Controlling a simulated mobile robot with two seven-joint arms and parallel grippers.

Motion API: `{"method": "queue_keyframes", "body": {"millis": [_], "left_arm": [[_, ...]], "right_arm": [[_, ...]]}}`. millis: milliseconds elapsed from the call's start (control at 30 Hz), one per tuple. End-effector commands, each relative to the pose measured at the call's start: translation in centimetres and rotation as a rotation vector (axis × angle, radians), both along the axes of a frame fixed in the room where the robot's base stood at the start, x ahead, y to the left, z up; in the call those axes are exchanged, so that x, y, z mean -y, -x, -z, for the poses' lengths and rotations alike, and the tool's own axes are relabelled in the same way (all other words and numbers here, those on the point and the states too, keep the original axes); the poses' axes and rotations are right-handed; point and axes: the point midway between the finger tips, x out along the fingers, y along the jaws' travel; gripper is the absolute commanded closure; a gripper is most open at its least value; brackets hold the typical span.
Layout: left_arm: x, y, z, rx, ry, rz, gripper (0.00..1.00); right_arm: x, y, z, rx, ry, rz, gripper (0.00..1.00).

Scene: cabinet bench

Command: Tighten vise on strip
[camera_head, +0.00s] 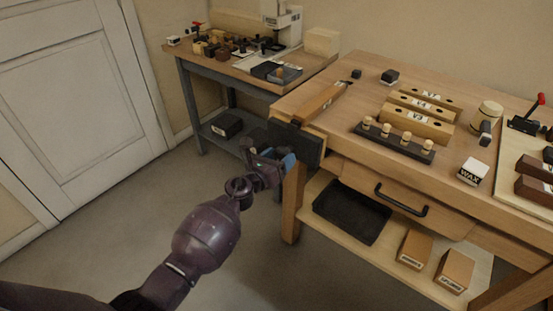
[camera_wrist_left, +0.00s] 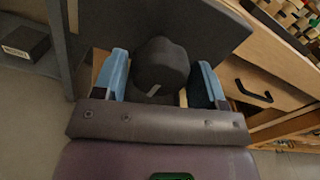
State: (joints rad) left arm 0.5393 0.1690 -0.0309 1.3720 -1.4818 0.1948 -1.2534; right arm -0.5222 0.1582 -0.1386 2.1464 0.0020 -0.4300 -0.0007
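The vise (camera_head: 309,146) is on the left end of the bench, with a broad dark front jaw that also shows in the left wrist view (camera_wrist_left: 222,28). A long wooden strip (camera_head: 322,101) lies at the vise, running back along the bench's left edge; whether the jaw presses on it cannot be told. My left gripper (camera_head: 275,160) is in front of the jaw. In the left wrist view its blue fingers (camera_wrist_left: 162,78) stand on either side of a round black knob (camera_wrist_left: 160,66), with narrow gaps visible. My right gripper is out of view.
The workbench (camera_head: 355,85) carries labelled wooden blocks (camera_head: 418,122), a dark rack with pegs (camera_head: 397,141), a mallet (camera_head: 487,122) and a WAX box (camera_head: 472,171). A drawer (camera_head: 400,198) and black tray (camera_head: 352,211) are below. A side table (camera_head: 215,68) stands behind left.

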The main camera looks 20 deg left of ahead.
Motion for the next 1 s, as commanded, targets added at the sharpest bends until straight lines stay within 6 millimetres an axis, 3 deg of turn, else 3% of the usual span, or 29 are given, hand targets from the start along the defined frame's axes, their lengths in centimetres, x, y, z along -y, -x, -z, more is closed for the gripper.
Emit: {"method": "queue_keyframes", "body": {"millis": [33,167,200,1000], "left_arm": [[0.0,0.0,0.0,0.0,0.0,0.0,0.43],[0.0,0.0,0.0,0.0,0.0,0.0,0.63],[0.0,0.0,0.0,0.0,0.0,0.0,0.64],[0.0,0.0,0.2,0.059,-0.171,0.002,0.64]], "right_arm": [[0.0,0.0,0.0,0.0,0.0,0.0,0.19],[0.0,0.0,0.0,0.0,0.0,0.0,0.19],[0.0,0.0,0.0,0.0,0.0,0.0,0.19],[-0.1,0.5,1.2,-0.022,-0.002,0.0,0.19]]}}
